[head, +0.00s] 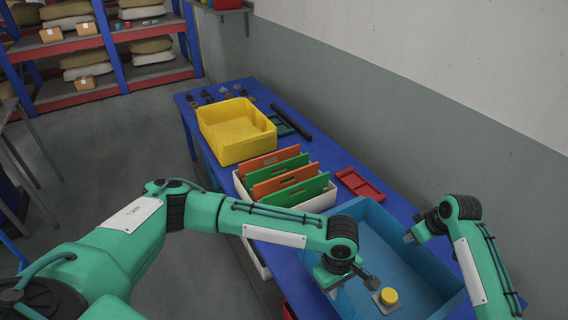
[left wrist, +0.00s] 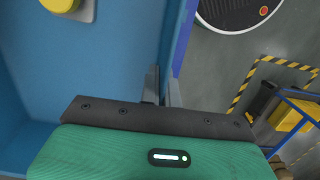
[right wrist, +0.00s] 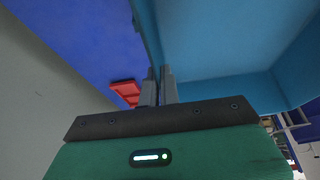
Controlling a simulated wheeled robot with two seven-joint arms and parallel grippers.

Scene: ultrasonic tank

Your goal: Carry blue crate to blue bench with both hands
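The light blue crate (head: 425,262) is at the near end of the long blue bench (head: 330,147). Whether it touches the bench top is hidden. My left gripper (head: 350,283) is at the crate's left wall; in the left wrist view its fingers (left wrist: 162,88) lie close together on either side of the wall (left wrist: 181,35). My right gripper (head: 411,236) is at the opposite wall; in the right wrist view its fingers (right wrist: 159,86) pinch the rim (right wrist: 148,35). A grey block with a yellow knob (head: 389,297) lies inside the crate.
Beyond the crate on the bench are a red tray (head: 360,185), a white bin (head: 322,202) with orange and green dividers, and a yellow crate (head: 222,152). A grey wall (head: 420,130) runs along the right. Shelves (head: 110,85) stand far left; open floor lies between.

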